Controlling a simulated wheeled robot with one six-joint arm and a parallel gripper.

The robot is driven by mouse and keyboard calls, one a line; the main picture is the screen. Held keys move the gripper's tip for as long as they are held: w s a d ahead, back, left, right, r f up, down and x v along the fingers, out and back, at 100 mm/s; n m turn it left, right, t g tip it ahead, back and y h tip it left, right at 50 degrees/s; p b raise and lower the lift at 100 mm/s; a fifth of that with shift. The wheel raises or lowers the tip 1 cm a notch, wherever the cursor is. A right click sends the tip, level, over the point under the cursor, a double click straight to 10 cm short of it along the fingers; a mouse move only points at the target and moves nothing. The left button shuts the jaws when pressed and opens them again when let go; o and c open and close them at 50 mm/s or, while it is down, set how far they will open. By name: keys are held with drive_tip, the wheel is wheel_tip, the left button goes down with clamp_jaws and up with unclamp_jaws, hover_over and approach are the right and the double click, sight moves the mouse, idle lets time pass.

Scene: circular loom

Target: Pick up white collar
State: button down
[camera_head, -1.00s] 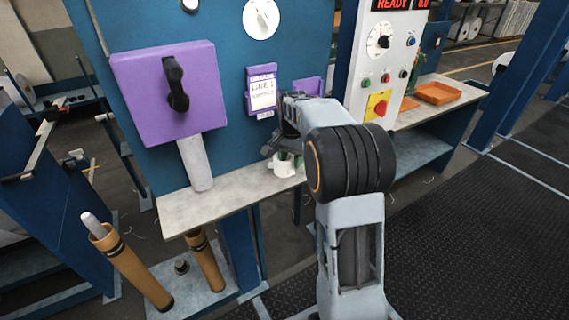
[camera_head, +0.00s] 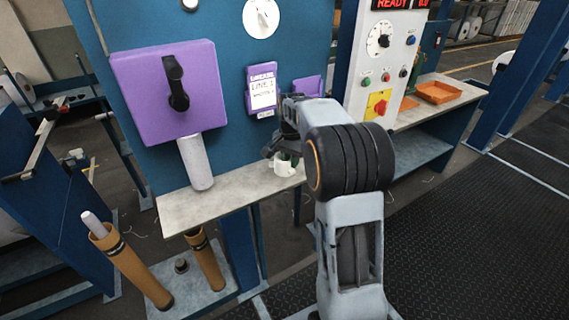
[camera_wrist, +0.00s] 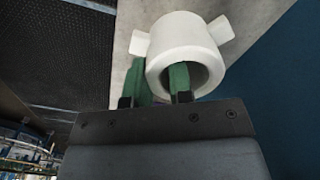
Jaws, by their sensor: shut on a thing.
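The white collar (camera_wrist: 188,34) is a short thick ring with two stubby side lugs. In the wrist view it fills the upper middle, with its round opening facing the camera. My gripper (camera_wrist: 165,80) has green fingers shut on the collar's wall, one finger inside the opening and one outside. In the head view the collar (camera_head: 286,168) shows small at the right end of the grey shelf, below my gripper (camera_head: 285,156), which is partly hidden by the arm. I cannot tell whether the collar touches the shelf.
The grey shelf (camera_head: 222,194) runs along the blue panel (camera_head: 222,82). A white control panel (camera_head: 386,58) and an orange tray (camera_head: 438,93) are to the right.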

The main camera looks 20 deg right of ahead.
drive_tip(key=shift+r, duration=0.15)
drive_tip(key=shift+w+r, duration=0.1)
drive_tip(key=shift+r, duration=0.4)
drive_tip(key=s+a+r+b, duration=0.2)
drive_tip(key=s+a+r, duration=0.3)
drive_tip(key=a+r, duration=0.6)
drive_tip(key=shift+a+r, duration=0.4)
drive_tip(key=shift+a, duration=0.65)
